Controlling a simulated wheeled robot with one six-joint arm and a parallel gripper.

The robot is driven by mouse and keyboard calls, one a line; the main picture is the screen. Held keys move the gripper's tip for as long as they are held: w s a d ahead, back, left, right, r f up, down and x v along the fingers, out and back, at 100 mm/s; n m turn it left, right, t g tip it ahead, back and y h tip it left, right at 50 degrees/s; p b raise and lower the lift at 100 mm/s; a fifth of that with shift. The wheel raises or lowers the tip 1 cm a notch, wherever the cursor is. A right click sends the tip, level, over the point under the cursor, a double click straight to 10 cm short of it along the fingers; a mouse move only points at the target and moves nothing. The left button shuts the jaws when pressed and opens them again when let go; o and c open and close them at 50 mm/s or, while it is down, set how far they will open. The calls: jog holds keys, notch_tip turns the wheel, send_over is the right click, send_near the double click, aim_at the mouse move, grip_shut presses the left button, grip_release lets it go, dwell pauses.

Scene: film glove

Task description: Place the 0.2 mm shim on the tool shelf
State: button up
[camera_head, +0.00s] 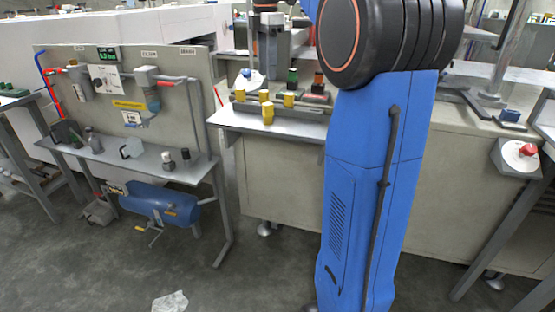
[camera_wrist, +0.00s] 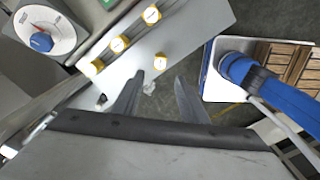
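Several short yellow cylinders with pale labelled tops stand on a light grey shelf (camera_wrist: 205,22) in the wrist view. One yellow cylinder (camera_wrist: 160,62) stands at its edge, just beyond my fingertips. The same shelf (camera_head: 228,117) juts from the machine in the head view, with that front cylinder (camera_head: 268,113) on it. The labels are too small to read, so I cannot tell which piece is the 0.2 mm shim or which ledge is the tool shelf. My gripper (camera_wrist: 159,77) is open, with nothing between its fingers. The head view does not clearly show it.
A dial with a blue knob (camera_wrist: 41,42) is beside the yellow cylinders. At left stands a panel (camera_head: 185,95) with a narrow shelf (camera_head: 140,165) holding small parts, above a blue tank (camera_head: 160,205). A red-knobbed dial (camera_head: 520,153) is at right. Crumpled white material (camera_head: 170,302) lies on the floor.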

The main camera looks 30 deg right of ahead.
jog(key=s+a+f+m+t, duration=0.1)
jog(key=s+a+f+m, duration=0.35)
jog(key=s, duration=0.25)
jog(key=s+a+f+m+t, duration=0.1)
jog(key=s+a+f+m, duration=0.25)
jog(key=s+a, duration=0.35)
jog(key=s+a+f+m+t, duration=0.2)
jog(key=s+f+m, duration=0.6)
jog(key=s+f, duration=0.8)
jog(key=shift+s+a+f+m+t, duration=0.15)
jog(key=shift+a+f+m+t, duration=0.2)
jog(key=shift+a+f, duration=0.7)
